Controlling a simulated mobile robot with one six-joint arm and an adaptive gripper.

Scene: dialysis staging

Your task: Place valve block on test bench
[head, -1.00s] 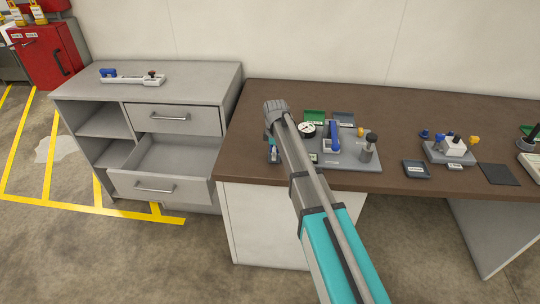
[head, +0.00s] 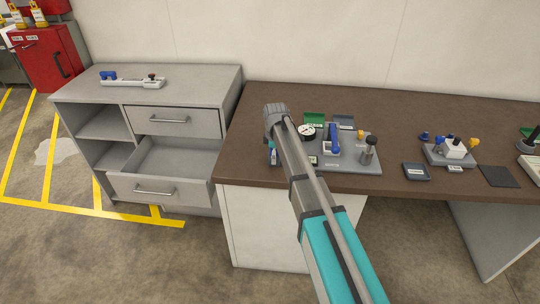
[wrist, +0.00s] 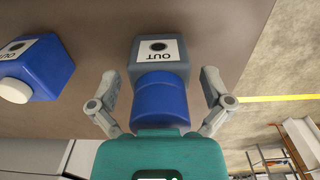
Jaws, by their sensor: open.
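In the wrist view, my gripper (wrist: 157,98) is open. Between its fingers is a grey block (wrist: 180,70) with a white OUT label, joined to a blue cylinder (wrist: 160,98). This looks like the valve block; whether the fingers touch it cannot be told. In the head view, my arm hides most of the gripper, and a small blue part (head: 272,156) shows at its left, near the left end of the brown-topped bench (head: 258,105). I cannot tell whether the block rests on the bench.
A second blue block (wrist: 48,62) with a white cap lies left in the wrist view. A grey plate (head: 352,160) with a dial gauge (head: 306,132) and blue handle (head: 333,138) is right of my arm. The cabinet (head: 75,98) at left has an open drawer (head: 165,160).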

